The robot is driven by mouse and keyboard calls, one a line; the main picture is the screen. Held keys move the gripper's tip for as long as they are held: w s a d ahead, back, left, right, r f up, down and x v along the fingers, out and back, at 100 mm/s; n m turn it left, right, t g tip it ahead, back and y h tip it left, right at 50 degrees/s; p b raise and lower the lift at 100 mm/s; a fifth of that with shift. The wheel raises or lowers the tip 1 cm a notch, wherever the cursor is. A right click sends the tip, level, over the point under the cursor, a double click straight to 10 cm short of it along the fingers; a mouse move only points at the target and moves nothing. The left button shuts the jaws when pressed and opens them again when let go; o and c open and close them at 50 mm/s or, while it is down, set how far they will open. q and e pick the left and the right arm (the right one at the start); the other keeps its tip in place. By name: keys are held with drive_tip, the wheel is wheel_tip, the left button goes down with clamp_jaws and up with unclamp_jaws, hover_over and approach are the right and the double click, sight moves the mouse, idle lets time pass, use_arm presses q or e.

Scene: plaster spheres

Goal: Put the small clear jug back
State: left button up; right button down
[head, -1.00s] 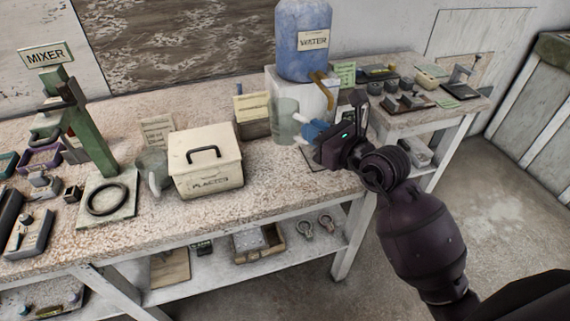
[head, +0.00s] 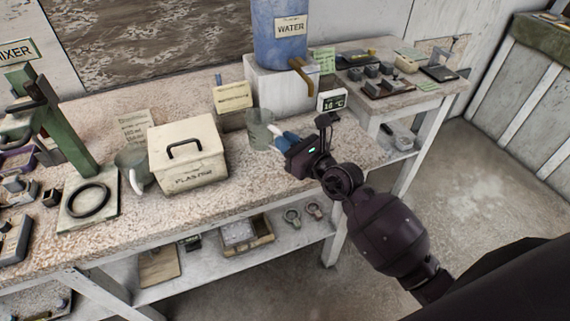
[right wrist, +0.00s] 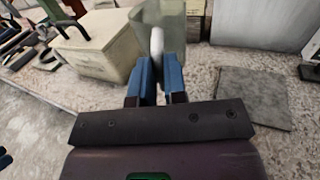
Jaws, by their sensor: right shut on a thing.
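My right gripper (head: 290,141) is shut on the pale handle of a small clear, greenish jug (head: 259,129). The jug looks upright, between the lidded plaster box (head: 187,157) and the water container's stand. I cannot tell whether its base touches the table. In the right wrist view the white handle (right wrist: 157,42) sits between the blue fingers of the right gripper (right wrist: 161,70). A second clear jug (head: 131,164) with a white handle stands left of the plaster box.
A blue water container (head: 279,30) with a tap sits on a white block (head: 281,92). A small temperature display (head: 332,99) stands right of it. A grey square mat (right wrist: 252,96) lies on the table. The mixer stand (head: 65,135) is at left. The table's front strip is clear.

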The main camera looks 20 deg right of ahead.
wheel_tip(320, 180, down, 6)
drive_tip(key=shift+r+b, duration=0.1)
drive_tip(key=shift+b, duration=0.7)
drive_tip(key=shift+f, duration=0.5)
drive_tip(key=shift+r, duration=0.1)
drive_tip(key=c, duration=1.2)
unclamp_jaws()
drive_tip(key=shift+f, duration=0.2)
drive_tip(key=shift+o, duration=0.2)
